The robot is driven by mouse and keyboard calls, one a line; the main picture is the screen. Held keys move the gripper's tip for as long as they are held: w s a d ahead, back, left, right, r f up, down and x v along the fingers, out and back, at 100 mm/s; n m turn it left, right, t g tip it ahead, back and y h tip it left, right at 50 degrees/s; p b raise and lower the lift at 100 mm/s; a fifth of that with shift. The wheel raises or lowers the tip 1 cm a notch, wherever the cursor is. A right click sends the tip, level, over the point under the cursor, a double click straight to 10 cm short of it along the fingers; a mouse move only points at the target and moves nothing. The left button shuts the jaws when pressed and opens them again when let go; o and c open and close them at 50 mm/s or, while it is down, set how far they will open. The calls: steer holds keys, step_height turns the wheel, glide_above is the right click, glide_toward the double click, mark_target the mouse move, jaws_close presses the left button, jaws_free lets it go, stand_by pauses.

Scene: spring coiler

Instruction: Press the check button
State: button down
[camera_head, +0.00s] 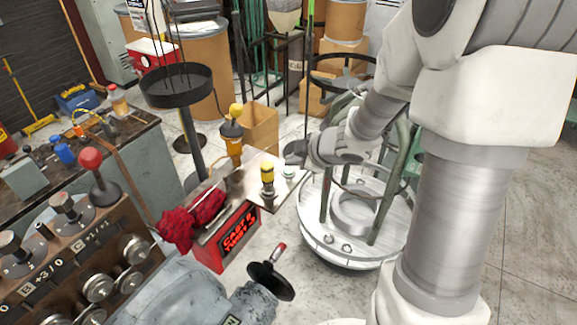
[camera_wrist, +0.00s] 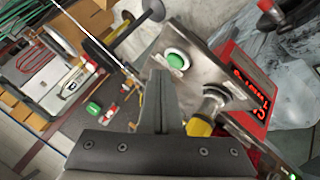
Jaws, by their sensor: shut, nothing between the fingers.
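A round green button (camera_head: 289,172) with a pale ring sits on a metal plate (camera_head: 252,162) in the head view; I take it to be the check button. In the wrist view the green button (camera_wrist: 176,61) shows just beyond my fingertips, on the same metal plate (camera_wrist: 205,65). My gripper (camera_head: 294,152) is shut and empty. Its fingers (camera_wrist: 160,75) point toward the plate in the wrist view. In the head view my gripper is above and close to the button. I see no clear contact, and the exact gap cannot be told.
A yellow-topped post (camera_head: 267,174) stands on the plate left of the button; its yellow part (camera_wrist: 200,127) is close to my fingers. A red box with lit lettering (camera_head: 238,235) is below the plate. A round white machine base (camera_head: 345,240) stands to the right.

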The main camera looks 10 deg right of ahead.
mark_target(293, 172)
steer(key=shift+r, duration=0.1)
step_height(293, 172, up, 5)
steer(key=p, duration=0.5)
stand_by(0.9)
